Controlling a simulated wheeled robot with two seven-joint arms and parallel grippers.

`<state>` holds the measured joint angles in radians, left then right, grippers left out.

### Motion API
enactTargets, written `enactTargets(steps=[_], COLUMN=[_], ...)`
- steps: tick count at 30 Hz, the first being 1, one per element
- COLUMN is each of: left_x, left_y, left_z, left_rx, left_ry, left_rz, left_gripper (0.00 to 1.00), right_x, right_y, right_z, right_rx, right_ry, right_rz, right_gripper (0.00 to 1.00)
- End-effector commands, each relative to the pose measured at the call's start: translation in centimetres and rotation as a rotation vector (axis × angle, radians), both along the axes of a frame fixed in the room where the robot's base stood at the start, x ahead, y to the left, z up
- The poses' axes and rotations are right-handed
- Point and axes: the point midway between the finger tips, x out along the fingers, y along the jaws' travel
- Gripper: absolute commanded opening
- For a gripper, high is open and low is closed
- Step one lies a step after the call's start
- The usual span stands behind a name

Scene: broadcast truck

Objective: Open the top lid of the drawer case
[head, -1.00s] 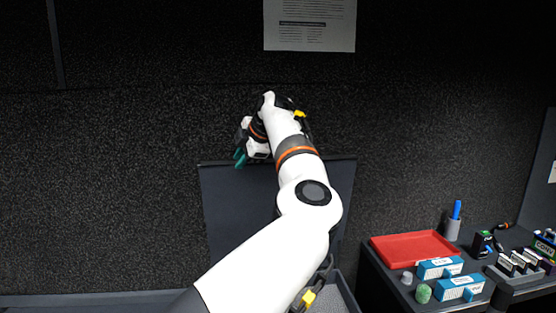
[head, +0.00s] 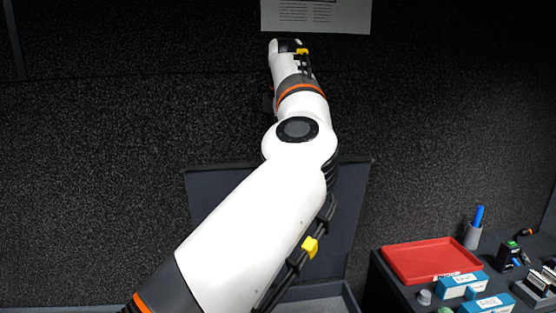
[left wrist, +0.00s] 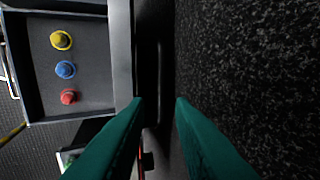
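The drawer case's top lid (head: 345,215) stands raised as a dark grey panel against the back wall, partly hidden behind my left arm. Below it a little of the case (head: 325,303) shows at the picture's bottom edge. In the left wrist view, what looks like the lid's edge (left wrist: 122,55) runs upright just left of my fingertips. Beyond it is the open case compartment (left wrist: 90,85). My left gripper (left wrist: 158,100) has its two teal fingers apart with nothing held between them. In the head view its fingers are hidden by my arm. My right gripper is not in view.
The compartment holds yellow (left wrist: 61,40), blue (left wrist: 66,69) and red (left wrist: 69,96) pieces. A speckled black wall (head: 440,130) is close behind the lid. At right, a dark counter bears a red tray (head: 430,260), blue boxes (head: 460,284) and a pen cup (head: 472,237).

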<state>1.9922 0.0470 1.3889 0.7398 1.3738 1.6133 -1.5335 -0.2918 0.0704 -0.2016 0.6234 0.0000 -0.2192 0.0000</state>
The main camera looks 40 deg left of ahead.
Motion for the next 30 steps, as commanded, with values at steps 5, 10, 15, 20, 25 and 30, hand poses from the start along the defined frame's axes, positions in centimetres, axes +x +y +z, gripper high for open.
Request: enactTargets(steps=[5, 10, 15, 20, 25, 30], left_x=[0.7, 1.5, 2.0, 2.2, 2.3, 2.3], left_y=[1.0, 2.0, 2.7, 3.0, 3.1, 3.1], left_z=[-3.3, -6.4, -8.5, -9.6, -9.8, -9.8], left_rx=[-0.001, 0.000, 0.002, 0.002, 0.002, 0.002], left_ry=[0.005, 0.005, 0.003, 0.001, -0.001, 0.000], left_rz=[0.002, 0.002, 0.001, 0.002, 0.002, 0.003], left_gripper=[0.22, 0.22, 0.22, 0.22, 0.22, 0.13], right_x=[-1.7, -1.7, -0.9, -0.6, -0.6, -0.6], right_y=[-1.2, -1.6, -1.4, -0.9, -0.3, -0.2], right_z=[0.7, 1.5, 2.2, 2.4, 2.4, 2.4], right_rx=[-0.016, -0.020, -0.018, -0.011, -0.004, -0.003], right_ry=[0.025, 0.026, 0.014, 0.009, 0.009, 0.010], right_rz=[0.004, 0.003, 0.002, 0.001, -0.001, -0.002], right_gripper=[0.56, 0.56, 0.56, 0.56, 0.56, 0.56])
